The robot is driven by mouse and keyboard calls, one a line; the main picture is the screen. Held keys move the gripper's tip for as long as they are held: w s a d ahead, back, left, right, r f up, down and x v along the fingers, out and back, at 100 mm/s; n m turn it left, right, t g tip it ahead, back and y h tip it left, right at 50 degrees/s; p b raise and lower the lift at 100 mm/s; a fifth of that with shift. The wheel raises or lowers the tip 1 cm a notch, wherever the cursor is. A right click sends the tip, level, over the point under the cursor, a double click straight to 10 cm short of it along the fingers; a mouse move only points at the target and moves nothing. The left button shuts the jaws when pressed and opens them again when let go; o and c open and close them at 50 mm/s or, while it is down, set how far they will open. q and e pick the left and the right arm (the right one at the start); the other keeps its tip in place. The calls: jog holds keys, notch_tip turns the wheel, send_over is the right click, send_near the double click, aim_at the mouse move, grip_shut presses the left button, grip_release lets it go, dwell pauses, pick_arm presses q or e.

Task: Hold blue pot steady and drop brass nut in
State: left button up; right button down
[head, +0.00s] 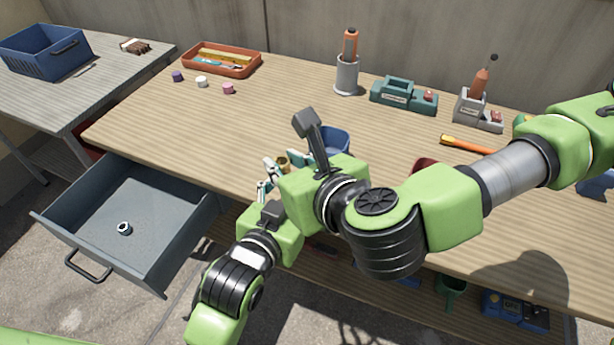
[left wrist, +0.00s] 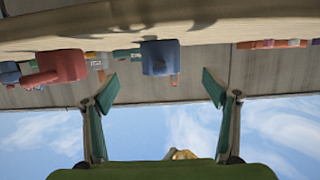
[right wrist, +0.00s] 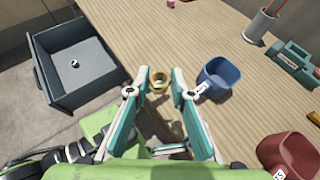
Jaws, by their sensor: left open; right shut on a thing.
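The blue pot (head: 335,140) stands upright on the workbench, partly hidden behind my right gripper (head: 283,163) in the head view. In the right wrist view, the blue pot (right wrist: 218,80) is just right of the fingers. My right gripper (right wrist: 160,78) is shut on the brass nut (right wrist: 160,84), held beside the pot, not over it. My left gripper (left wrist: 160,90) is open and empty; in its view, the blue pot (left wrist: 160,58) lies ahead between the spread fingers, apart from them. In the head view my right arm covers part of the left gripper.
A red pot (right wrist: 288,152) stands close to the blue one. An open drawer (head: 150,205) at the left front holds a small ring-like piece (head: 124,228). An orange tray (head: 222,60), small caps and tool holders (head: 347,75) line the back. The bench's left part is clear.

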jog(key=w+r+n+g+y, duration=0.5)
jog(key=w+r+n+g, duration=0.1)
jog(key=w+n, duration=0.15)
pick_arm(q)
jog(key=shift+w+d, duration=0.1)
jog(key=shift+w, duration=0.2)
jog(key=x, duration=1.1)
jog(key=shift+w+f, duration=0.1)
jog(key=shift+w, duration=0.1)
pick_arm(e)
jog(key=w+d+r+n+g, duration=0.1)
jog(key=w+d+r+g, duration=0.1)
jog(key=w+d, duration=0.6)
jog(key=shift+w+d+n, duration=0.3)
jog(key=shift+w+n, duration=0.05)
jog(key=shift+w, duration=0.65)
jog(key=shift+r, duration=0.1)
pick_arm(q)
jog(key=c, duration=1.2)
